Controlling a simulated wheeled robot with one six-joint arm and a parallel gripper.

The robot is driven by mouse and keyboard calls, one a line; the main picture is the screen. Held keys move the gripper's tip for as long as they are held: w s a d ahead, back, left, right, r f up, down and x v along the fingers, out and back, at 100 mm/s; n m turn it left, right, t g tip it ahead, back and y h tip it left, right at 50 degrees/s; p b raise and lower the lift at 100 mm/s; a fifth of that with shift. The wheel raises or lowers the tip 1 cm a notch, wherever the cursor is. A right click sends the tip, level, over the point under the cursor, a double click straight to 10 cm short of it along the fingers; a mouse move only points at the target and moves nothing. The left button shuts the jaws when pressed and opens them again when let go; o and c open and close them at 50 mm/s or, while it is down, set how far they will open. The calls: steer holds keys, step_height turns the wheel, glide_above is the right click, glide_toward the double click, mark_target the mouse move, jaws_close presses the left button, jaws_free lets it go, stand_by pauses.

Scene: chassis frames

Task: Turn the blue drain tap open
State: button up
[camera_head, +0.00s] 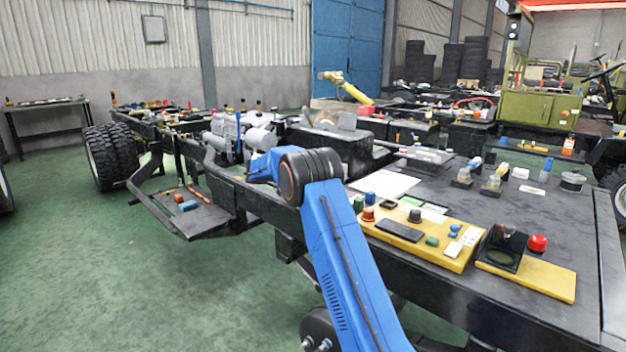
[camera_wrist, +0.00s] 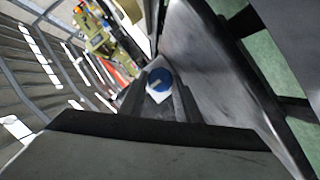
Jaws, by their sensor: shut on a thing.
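The blue drain tap (camera_wrist: 159,77) shows in the wrist view as a round blue cap with a pale mark across its face. My gripper (camera_wrist: 158,96) is shut on it, with a dark finger on either side. The lower part of the tap is hidden between the fingers. In the head view my blue arm reaches up and over toward the left side of the black chassis frame (camera_head: 480,300). My fingers and the tap cannot be made out there.
Yellow control panels (camera_head: 425,240) with knobs and buttons stand on the chassis deck right of my arm. Grey cylinders (camera_head: 262,138) stand beyond my wrist. A low side step (camera_head: 200,220) holds small items. The green floor (camera_head: 90,260) at left is clear.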

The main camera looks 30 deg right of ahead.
stand_by(0.3)
steer(key=o, duration=1.1)
steer(key=shift+c, duration=0.2)
